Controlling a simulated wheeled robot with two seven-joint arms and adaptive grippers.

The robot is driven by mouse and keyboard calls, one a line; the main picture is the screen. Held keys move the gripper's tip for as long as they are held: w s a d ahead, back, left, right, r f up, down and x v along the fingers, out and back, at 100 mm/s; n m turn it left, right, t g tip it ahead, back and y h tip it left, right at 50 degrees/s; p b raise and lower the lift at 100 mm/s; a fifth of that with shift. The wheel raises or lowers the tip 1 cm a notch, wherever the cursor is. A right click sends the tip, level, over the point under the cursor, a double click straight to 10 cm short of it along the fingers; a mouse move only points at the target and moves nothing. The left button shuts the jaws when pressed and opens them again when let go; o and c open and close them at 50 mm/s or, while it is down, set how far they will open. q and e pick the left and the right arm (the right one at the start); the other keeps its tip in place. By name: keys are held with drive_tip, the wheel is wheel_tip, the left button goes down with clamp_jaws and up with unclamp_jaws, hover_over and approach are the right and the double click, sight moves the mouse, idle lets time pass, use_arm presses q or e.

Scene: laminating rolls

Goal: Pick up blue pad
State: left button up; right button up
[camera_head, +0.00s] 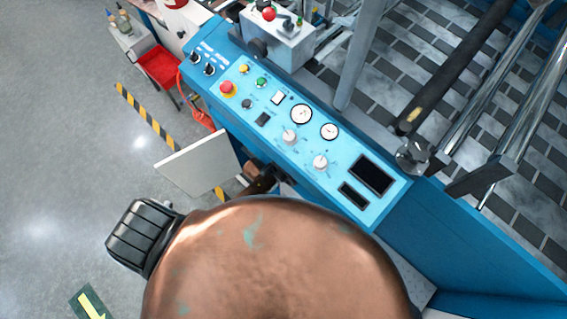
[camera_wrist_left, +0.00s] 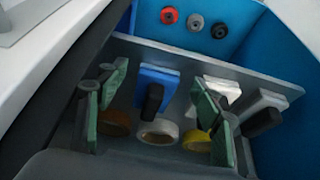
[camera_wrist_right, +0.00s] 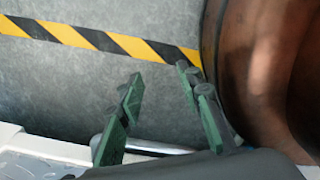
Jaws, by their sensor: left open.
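The blue pad (camera_wrist_left: 160,76), a flat blue block with a black handle, stands in the left wrist view on a grey shelf (camera_wrist_left: 225,69) inside a blue compartment. My left gripper (camera_wrist_left: 160,88) is open, with one green-lined finger on each side of the pad's line of sight. Neither finger visibly touches the pad. My right gripper (camera_wrist_right: 160,82) is open and empty over the grey floor. I cannot make out either gripper or the pad in the head view.
White pads (camera_wrist_left: 220,88) with dark handles stand right of the blue pad. Tape rolls (camera_wrist_left: 158,132) lie in front. A dark edge (camera_wrist_left: 68,65) borders the left side. The blue control panel (camera_head: 285,115) and a large brown rounded surface (camera_head: 275,265) fill much of the head view.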

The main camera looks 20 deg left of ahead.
use_arm(q)
drive_tip(key=shift+f+b, duration=0.4)
drive_tip(key=shift+f, duration=0.25)
drive_tip(key=shift+w, duration=0.2)
drive_tip(key=shift+d+r, duration=0.1)
drive_tip(key=shift+c, duration=0.2)
use_arm(e)
drive_tip(key=shift+s+f, duration=0.75)
drive_tip(key=shift+f, duration=0.05)
use_arm(q)
drive_tip(key=c, duration=1.2)
use_arm(e)
drive_tip(key=shift+a, duration=0.1)
use_arm(q)
drive_tip(key=shift+s, duration=0.1)
use_arm(e)
drive_tip(key=shift+w, duration=0.1)
